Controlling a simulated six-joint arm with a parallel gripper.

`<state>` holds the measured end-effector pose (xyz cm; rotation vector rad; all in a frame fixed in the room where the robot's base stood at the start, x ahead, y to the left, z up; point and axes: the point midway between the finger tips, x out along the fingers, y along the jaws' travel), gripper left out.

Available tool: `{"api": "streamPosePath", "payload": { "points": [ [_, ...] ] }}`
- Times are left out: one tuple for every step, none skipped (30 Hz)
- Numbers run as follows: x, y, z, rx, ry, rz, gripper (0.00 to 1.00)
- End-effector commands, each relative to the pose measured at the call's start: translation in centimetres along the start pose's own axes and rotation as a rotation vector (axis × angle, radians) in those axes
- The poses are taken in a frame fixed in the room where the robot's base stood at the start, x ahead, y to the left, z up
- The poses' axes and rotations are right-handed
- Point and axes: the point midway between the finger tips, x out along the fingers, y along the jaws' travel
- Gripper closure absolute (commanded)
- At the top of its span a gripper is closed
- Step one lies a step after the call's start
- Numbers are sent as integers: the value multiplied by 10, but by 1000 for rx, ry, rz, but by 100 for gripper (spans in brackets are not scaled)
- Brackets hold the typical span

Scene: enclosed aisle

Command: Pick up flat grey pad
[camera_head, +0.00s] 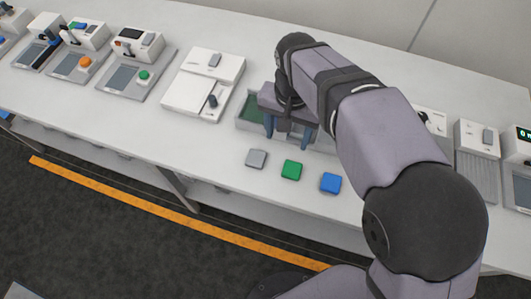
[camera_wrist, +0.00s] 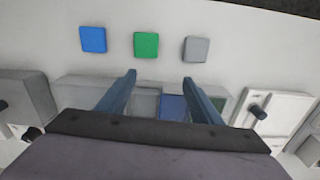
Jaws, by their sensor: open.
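The flat grey pad (camera_head: 256,159) lies on the white bench near its front edge, at the left of a row of three pads. In the wrist view the grey pad (camera_wrist: 196,49) is at the right of the row, beyond the fingertips. My gripper (camera_head: 289,137) is open and empty, over a tray behind the row. In the wrist view its two blue fingers (camera_wrist: 159,76) stand apart, with nothing between the tips. The green pad (camera_head: 292,170) is in the middle and the blue pad (camera_head: 331,183) is at the other end. The pads are apart from one another.
A shallow tray (camera_head: 247,126) with coloured compartments sits under my gripper, partly hidden. A white device with a black knob (camera_head: 204,84) stands left of it. Several other devices line the bench. The bench front (camera_head: 215,150) left of the grey pad is clear.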

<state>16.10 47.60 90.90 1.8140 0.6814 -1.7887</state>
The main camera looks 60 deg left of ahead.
Motion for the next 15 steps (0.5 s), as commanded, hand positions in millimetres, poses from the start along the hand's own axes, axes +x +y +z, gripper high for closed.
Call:
{"api": "streamPosePath", "payload": {
  "points": [
    [-2, -22, 10, -32, -4, 0, 41],
    [-2, -31, 14, -43, -6, -1, 41],
    [-2, -42, 20, -57, -8, -1, 41],
    [-3, -50, 24, -66, -9, -2, 41],
    [-3, -55, 27, -72, -10, -2, 41],
    [-2, -61, 30, -79, -11, -2, 41],
    [-2, -64, 32, -83, -12, -2, 41],
    [-2, -66, 34, -85, -13, -2, 41],
    [-2, -69, 35, -88, -13, -2, 41],
    [-2, -70, 36, -89, -13, -3, 41],
    [-2, -70, 36, -90, -13, -3, 41],
    [-2, -70, 36, -90, -13, -3, 41],
    [-1, -70, 36, -90, -14, -3, 41],
    [1, -70, 36, -90, -14, -2, 41],
    [3, -70, 36, -89, -14, -2, 41]
  ]
}}
